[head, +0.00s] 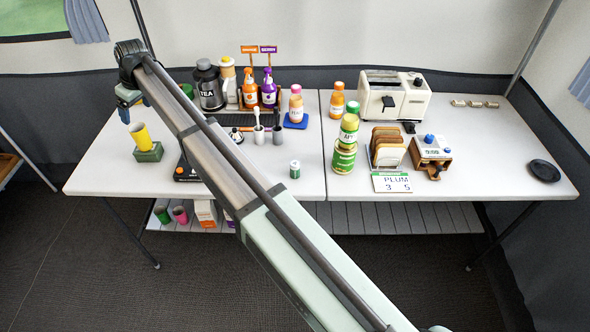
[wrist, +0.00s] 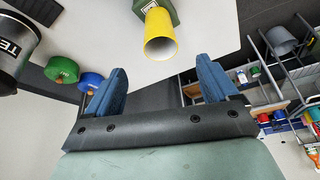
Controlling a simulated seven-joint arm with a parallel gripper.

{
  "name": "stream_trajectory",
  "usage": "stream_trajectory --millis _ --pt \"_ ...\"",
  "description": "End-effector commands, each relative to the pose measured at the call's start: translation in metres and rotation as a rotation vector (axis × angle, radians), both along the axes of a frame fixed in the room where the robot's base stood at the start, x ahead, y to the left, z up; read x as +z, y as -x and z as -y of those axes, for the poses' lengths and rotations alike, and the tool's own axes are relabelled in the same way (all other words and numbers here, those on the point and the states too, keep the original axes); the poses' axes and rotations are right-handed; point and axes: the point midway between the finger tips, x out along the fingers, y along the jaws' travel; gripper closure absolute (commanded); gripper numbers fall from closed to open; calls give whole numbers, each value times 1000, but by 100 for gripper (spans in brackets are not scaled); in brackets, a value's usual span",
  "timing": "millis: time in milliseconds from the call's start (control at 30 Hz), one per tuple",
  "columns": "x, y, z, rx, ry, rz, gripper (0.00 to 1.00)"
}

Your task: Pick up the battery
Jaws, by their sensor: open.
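I cannot pick out a battery for certain. A small green and white cylinder (head: 295,169) stands upright near the front of the table, left of the table seam, and may be it. Several small silvery cylinders (head: 475,104) lie at the back right and are too small to tell. My gripper (head: 124,104) is over the left back of the table, far from both. In the wrist view my gripper (wrist: 161,86) has its blue fingers spread apart, with nothing between them. Neither candidate shows in the wrist view.
A yellow cup (head: 140,133) stands on a green box (head: 149,152) near my gripper. A tea canister (head: 208,88), bottles (head: 269,88), stacked jars (head: 344,158), a toaster (head: 393,95) and a toast rack (head: 387,147) crowd the table. My arm crosses the left half.

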Motion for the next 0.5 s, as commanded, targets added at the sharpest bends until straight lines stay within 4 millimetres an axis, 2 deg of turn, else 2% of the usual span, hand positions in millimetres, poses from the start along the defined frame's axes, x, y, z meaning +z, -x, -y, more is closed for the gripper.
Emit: stream_trajectory --millis 33,200,500 --pt "0 0 0 0 0 0 19" --pt "0 0 0 0 0 0 35" --pt "0 -5 5 -8 0 0 36"
